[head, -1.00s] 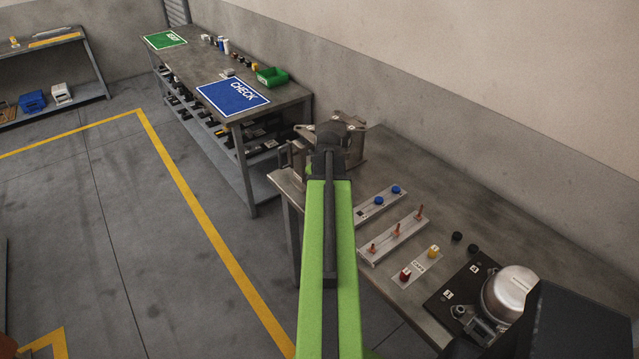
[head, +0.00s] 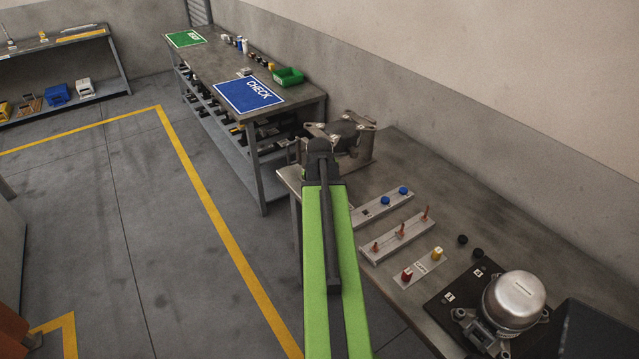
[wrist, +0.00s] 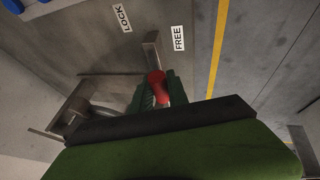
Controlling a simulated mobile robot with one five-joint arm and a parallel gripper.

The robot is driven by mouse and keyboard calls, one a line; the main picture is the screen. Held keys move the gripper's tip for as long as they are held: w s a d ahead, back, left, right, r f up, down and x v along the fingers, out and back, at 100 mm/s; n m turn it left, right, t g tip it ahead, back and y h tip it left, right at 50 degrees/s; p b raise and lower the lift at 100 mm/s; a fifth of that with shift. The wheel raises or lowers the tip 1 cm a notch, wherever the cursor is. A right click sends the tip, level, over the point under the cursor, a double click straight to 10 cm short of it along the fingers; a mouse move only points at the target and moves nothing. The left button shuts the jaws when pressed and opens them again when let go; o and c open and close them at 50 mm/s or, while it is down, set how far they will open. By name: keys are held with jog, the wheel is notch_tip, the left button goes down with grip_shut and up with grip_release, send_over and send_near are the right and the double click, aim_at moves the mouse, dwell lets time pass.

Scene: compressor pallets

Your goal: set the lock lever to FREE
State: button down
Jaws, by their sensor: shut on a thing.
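The lock lever (wrist: 151,48) shows in the wrist view as a grey metal bar with a red grip (wrist: 157,86) at its near end. The LOCK label (wrist: 122,18) is up and left of the bar, and the FREE label (wrist: 178,38) is close on its right. The bar lies between the two labels. My gripper (wrist: 159,91) has its green fingers on both sides of the red grip and is shut on it. In the head view my arm hides the gripper and the lever. A metal fixture (head: 357,162) stands just beyond the arm's end.
The near bench (head: 465,222) holds a row with blue knobs (head: 384,200), a rack of red-brown pegs (head: 402,230), yellow and red caps, and a silver compressor (head: 513,300). Another bench with a blue CHECK mat (head: 249,96) stands behind. Open floor (head: 130,215) lies left.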

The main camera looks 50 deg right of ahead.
jog(key=shift+w+a+f, duration=0.15)
jog(key=shift+a+f, duration=0.05)
jog(key=shift+a, duration=0.25)
jog(key=c, duration=1.2)
grip_release()
jog(key=shift+w, duration=0.1)
jog(key=shift+o, duration=0.4)
jog(key=shift+r, duration=0.1)
